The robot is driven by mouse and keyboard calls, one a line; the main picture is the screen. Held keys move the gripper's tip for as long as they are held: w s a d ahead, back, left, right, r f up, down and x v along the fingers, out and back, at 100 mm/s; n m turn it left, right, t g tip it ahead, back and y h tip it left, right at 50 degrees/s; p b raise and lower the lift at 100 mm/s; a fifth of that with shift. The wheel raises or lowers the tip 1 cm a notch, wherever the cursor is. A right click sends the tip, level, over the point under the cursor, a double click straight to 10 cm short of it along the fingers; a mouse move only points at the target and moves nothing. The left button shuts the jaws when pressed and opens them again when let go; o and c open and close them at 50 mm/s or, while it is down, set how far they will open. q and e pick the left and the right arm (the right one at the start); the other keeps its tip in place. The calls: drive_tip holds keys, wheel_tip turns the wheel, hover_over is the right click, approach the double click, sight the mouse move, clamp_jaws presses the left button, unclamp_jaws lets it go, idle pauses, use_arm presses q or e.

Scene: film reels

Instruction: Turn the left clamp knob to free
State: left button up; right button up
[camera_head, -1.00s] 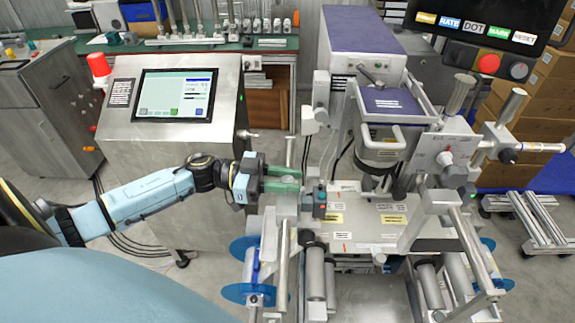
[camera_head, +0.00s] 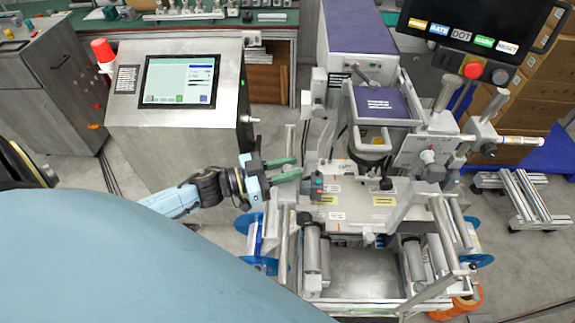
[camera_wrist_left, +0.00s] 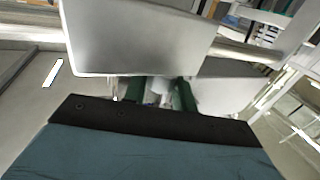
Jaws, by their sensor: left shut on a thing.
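My left gripper (camera_head: 293,168) has its green fingers at the left side of the steel machine, beside a grey block (camera_head: 305,186). In the left wrist view, its two green fingers (camera_wrist_left: 160,92) stand on either side of a small pale grey part, which I take to be the left clamp knob (camera_wrist_left: 158,88). The fingers are shut on it. Most of the knob is hidden by the fingers and by pale plates in front, so its angle cannot be read. My right gripper is not in view.
Blue reel discs (camera_head: 247,222) are below the gripper. A small red-and-blue switch box (camera_head: 317,186) sits close right of the fingers. Grey floor lies between console and machine.

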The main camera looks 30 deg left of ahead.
use_arm(q)
drive_tip(key=o, duration=0.9)
drive_tip(key=shift+o, duration=0.2)
drive_tip(key=b+v, duration=0.1)
drive_tip(key=v, duration=1.2)
drive_tip(key=shift+s+b, duration=0.15)
drive_tip(key=shift+b, duration=0.2)
drive_tip(key=shift+a, duration=0.15)
